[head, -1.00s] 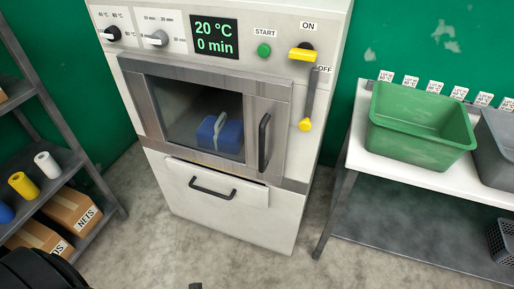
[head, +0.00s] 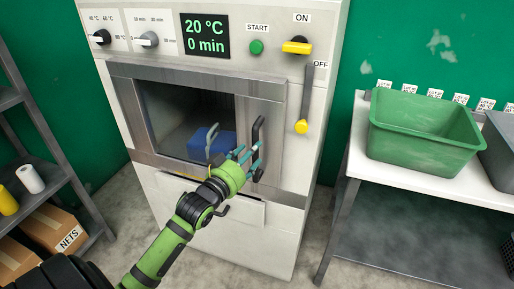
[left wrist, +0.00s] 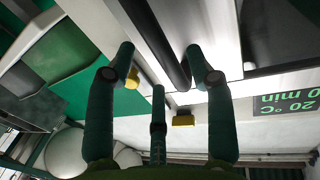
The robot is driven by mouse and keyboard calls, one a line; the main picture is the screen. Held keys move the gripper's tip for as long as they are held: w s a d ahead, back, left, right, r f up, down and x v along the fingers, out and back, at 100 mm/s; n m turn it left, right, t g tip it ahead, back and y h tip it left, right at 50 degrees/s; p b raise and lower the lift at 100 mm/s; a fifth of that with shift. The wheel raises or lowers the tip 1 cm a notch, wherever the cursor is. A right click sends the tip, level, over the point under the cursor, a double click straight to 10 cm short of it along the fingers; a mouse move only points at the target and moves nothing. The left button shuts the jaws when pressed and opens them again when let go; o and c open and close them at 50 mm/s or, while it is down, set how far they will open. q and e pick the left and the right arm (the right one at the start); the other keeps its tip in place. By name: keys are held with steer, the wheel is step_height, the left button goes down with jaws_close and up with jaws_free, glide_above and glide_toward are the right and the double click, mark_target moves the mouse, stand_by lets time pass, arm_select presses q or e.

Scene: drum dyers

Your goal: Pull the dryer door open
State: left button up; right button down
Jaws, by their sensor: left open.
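The dryer door (head: 120,110) is a steel-framed door with a dark window in the front of the white dryer, and it looks shut. Its black vertical door handle (head: 258,140) is on the right side. My left gripper (head: 250,160) is at the handle with its fingers open, partly covering the handle's lower part. In the left wrist view the dark handle bar (left wrist: 157,45) runs between the spread fingertips of the left gripper (left wrist: 162,58); I cannot tell whether they touch it. My right gripper is not in view.
A blue item (head: 205,138) shows behind the window. A white drawer front is below the door, partly behind my arm. A table (head: 345,160) with a green bin (head: 425,130) stands right, a shelf (head: 60,175) left.

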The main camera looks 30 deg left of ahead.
arm_select(q)
steer(key=w, duration=0.4)
steer(key=shift+s, duration=0.1)
jaws_close()
